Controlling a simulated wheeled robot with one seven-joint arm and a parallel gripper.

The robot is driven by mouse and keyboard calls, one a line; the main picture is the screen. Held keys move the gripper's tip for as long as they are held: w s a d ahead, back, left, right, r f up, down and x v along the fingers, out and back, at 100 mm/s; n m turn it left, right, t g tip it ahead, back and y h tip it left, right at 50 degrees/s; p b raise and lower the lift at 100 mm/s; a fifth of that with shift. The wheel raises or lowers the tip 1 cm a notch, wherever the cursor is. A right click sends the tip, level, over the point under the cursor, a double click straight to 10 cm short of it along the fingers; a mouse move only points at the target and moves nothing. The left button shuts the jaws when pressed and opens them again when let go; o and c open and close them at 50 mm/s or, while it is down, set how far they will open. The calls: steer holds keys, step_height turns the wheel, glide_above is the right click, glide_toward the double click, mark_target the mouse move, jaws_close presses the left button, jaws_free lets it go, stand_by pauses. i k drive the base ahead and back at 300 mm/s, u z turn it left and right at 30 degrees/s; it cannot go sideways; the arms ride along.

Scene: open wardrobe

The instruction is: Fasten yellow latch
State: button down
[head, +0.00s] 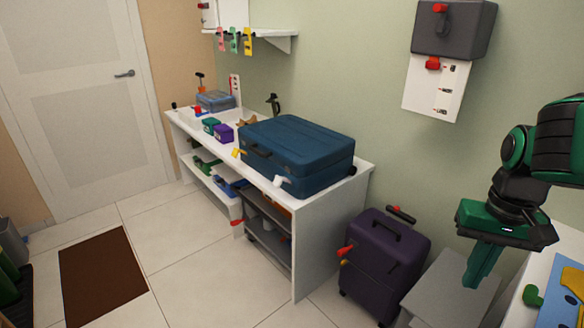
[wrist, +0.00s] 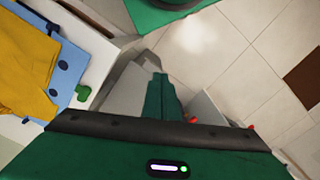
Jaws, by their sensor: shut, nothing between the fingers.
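A blue suitcase (head: 300,148) lies flat and closed on a white bench. A small yellow latch (head: 237,153) is at the left end of its front side, and a white latch (head: 280,180) is nearer its right end. The yellow latch is too small to tell whether it is fastened. My gripper (head: 476,282) hangs at the right, pointing down, well away from the suitcase. Its green fingers are together and empty; they also show in the wrist view (wrist: 159,78). I cannot make out the yellow latch in the wrist view.
A purple suitcase (head: 385,255) with red and orange latches stands on the floor right of the white bench (head: 325,225). A grey box (head: 448,290) is below my gripper. A table with a blue board (head: 562,300) is at right.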

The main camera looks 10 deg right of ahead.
mark_target(235, 151)
steer(key=k, duration=1.3)
steer(key=u, duration=0.55)
steer(key=i, duration=0.9)
steer(key=u, duration=0.65)
steer(key=i, duration=1.15)
steer(key=z, duration=0.7)
steer(key=i, duration=1.15)
steer(key=z, duration=0.7)
